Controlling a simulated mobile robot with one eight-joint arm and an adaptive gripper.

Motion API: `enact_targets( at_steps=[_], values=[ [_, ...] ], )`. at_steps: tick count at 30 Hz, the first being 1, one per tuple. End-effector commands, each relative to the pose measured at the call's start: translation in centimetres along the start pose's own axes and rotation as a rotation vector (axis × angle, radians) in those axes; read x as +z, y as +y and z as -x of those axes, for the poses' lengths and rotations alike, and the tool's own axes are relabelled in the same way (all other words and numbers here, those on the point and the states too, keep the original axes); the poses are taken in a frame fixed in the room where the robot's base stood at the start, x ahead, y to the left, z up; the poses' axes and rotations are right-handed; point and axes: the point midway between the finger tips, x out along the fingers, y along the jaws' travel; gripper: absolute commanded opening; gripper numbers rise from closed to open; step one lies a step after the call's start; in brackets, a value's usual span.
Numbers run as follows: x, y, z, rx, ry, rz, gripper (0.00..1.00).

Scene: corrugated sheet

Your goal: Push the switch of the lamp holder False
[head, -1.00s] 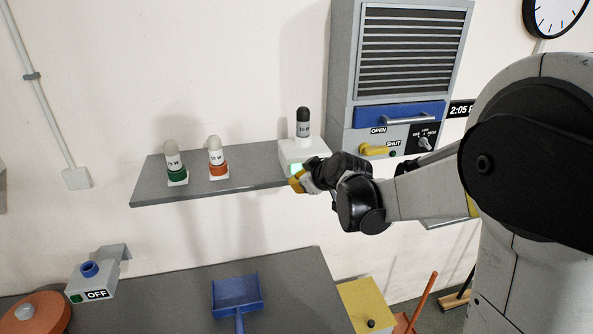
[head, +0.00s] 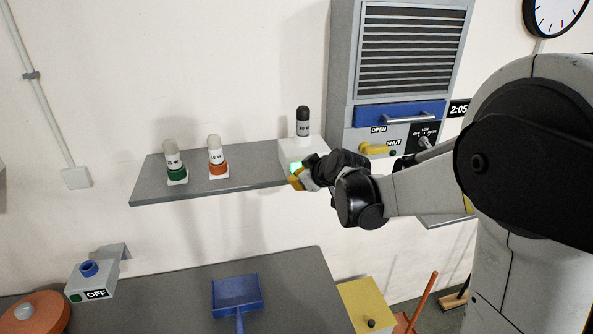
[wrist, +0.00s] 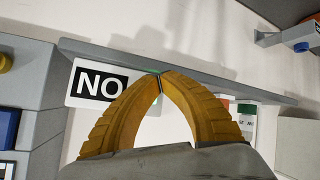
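A white box-shaped holder (head: 290,153) stands at the right end of the grey shelf, with a black-topped bulb (head: 303,121) upright in it. A green patch (head: 295,167) shows on its front. In the wrist view, seen upside down, the white face (wrist: 75,92) carries an ON label. My gripper (head: 295,181) is at the front of this holder. In the wrist view its yellow fingertips (wrist: 159,76) meet, with a bit of green right at the tips. I cannot tell whether they touch it. A grey holder (head: 104,275) with a blue socket and an OFF label is at lower left.
Two bulbs, one with a green collar (head: 177,174) and one with an orange collar (head: 218,168), stand on the shelf (head: 145,193). A grey cabinet (head: 340,90) is close on the right. A blue dustpan (head: 237,291) lies on the table below.

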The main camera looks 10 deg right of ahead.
Motion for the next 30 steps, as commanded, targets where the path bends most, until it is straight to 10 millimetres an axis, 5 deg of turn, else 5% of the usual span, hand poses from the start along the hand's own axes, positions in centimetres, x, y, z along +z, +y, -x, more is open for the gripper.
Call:
enact_targets(
  at_steps=[30],
  values=[
    [-0.36,0.33,-0.60,0.000,0.000,0.000,0.00]
  ],
)
